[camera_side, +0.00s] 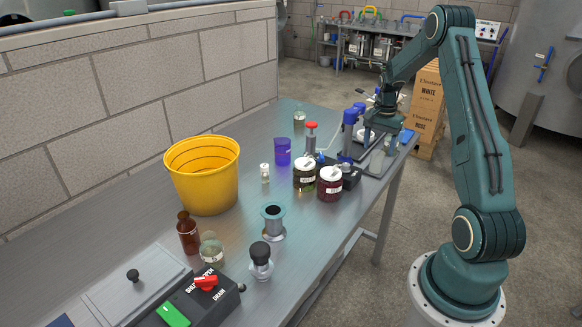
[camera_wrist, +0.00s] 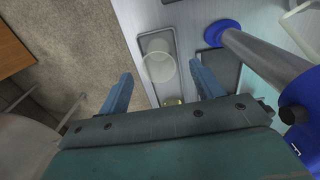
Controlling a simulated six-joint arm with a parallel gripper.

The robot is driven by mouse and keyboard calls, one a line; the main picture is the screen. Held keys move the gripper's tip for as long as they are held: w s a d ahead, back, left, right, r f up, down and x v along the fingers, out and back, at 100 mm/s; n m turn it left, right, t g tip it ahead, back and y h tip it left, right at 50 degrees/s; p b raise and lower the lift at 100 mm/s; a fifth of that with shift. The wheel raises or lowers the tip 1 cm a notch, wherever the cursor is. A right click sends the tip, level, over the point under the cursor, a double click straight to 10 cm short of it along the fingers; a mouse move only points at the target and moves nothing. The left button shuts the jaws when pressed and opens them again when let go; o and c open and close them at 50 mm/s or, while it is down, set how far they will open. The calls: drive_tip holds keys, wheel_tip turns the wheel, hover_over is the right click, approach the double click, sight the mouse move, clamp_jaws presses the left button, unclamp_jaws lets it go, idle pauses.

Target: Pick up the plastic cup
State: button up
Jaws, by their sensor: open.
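A clear, pale round vessel that looks like the plastic cup (camera_wrist: 157,64) stands on a narrow grey tray (camera_wrist: 174,40) in the wrist view, seen from above. My gripper (camera_wrist: 161,73) is open, with one finger on each side of the cup in the picture and nothing held. I cannot tell its height above the cup. In the side view my gripper (camera_side: 380,140) points down at the far right end of the steel bench, and the cup there is hard to make out.
Blue-ended grey cylinder (camera_wrist: 262,62) stands close right of my gripper. Two dark jars (camera_side: 330,184), a purple beaker (camera_side: 282,152) and a yellow bucket (camera_side: 203,180) stand along the bench (camera_side: 330,238). The bench edge lies close left in the wrist view.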

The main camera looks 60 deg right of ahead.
sight(377, 158)
drive_tip(key=shift+f, duration=0.1)
drive_tip(key=shift+s+f, duration=0.1)
drive_tip(key=shift+f, duration=2.45)
drive_tip(key=c, duration=1.1)
drive_tip(key=shift+o, duration=0.2)
drive_tip(key=shift+r, duration=0.15)
wheel_tip(377, 158, up, 20)
